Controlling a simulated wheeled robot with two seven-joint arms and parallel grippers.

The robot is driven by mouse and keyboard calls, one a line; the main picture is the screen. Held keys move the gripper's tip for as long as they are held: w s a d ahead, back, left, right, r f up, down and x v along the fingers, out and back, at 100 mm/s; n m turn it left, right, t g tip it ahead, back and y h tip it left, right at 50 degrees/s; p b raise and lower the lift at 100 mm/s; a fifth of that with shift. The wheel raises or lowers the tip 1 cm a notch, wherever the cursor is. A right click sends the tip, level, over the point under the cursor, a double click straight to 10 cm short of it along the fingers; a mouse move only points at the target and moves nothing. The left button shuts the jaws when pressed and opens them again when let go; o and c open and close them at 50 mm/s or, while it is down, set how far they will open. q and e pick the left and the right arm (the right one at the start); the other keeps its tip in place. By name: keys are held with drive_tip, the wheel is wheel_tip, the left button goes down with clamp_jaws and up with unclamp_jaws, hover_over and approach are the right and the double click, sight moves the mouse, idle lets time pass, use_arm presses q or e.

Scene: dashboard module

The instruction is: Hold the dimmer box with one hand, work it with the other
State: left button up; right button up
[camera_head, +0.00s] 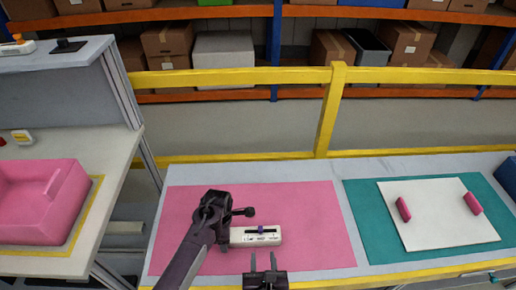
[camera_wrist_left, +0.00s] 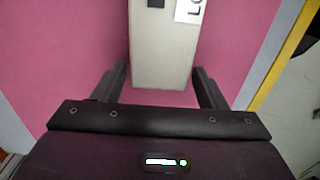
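The dimmer box (camera_head: 240,238) is a long pale box lying on the pink mat, with a dark slot and a small purple slider (camera_head: 261,230) on top. My left gripper (camera_head: 222,240) is at its left end; the arm partly hides this end.
The pink mat (camera_head: 320,225) is clear to the right of the box. A teal mat (camera_head: 365,225) bears a white board (camera_head: 440,225) with two pink handles. A side bench at left holds a pink bin (camera_head: 40,215). A yellow rail (camera_head: 240,76) runs behind the table.

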use_arm(q)
drive_tip(key=shift+o, duration=0.8)
drive_tip(key=shift+r, duration=0.1)
